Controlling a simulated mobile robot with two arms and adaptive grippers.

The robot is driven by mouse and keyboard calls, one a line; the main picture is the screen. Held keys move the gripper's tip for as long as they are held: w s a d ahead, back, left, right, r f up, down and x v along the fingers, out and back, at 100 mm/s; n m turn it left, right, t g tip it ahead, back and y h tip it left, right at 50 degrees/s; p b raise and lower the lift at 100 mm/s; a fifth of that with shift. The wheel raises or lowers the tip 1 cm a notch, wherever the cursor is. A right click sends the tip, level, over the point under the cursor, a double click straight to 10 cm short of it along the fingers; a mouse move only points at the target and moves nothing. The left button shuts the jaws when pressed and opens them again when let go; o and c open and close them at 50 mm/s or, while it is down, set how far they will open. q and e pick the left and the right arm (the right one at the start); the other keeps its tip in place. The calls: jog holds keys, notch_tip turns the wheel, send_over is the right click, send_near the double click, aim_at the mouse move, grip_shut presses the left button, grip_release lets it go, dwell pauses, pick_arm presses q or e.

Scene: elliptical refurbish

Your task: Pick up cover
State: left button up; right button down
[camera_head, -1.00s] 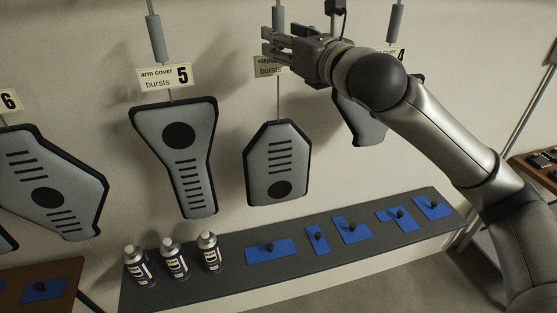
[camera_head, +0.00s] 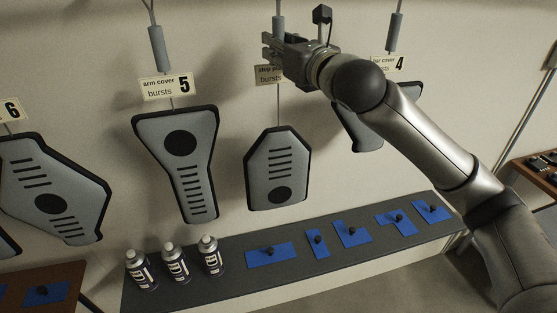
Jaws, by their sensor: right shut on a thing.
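A grey cover with black edges, slots and a round black spot (camera_head: 291,167) hangs upright by a thin rod in the middle of the head view. Its rod runs up to a grey cylindrical handle (camera_head: 278,23). My right gripper (camera_head: 269,44) is at the lower end of this handle, shut on it as far as I can see; the wrist hides part of the contact. The label behind it, partly covered, reads "step pl… bursts" (camera_head: 266,76). The cover hangs clear of the shelf. My left gripper is not in view.
The arm cover (camera_head: 203,150) hangs to the left, another cover (camera_head: 75,195) further left. The bar cover (camera_head: 365,135) hangs behind my right arm. The shelf (camera_head: 225,257) below bears spray cans (camera_head: 177,265) and blue pads with black knobs (camera_head: 270,252).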

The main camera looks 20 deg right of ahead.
jog(key=shift+r, duration=0.15)
jog(key=shift+r+b, duration=0.5)
jog(key=shift+r, duration=0.3)
jog(key=s+a+r+b, duration=0.1)
jog(key=s+r+b, duration=0.1)
jog(key=s+r, duration=0.3)
jog(key=s+a+r+b, duration=0.2)
jog(key=s+r, duration=0.4)
jog(key=s, duration=0.2)
jog(key=shift+s+a+b, duration=0.25)
jog(key=shift+s+b, duration=0.05)
jog(key=shift+r, duration=0.1)
jog(key=c, duration=2)
grip_release()
grip_shut()
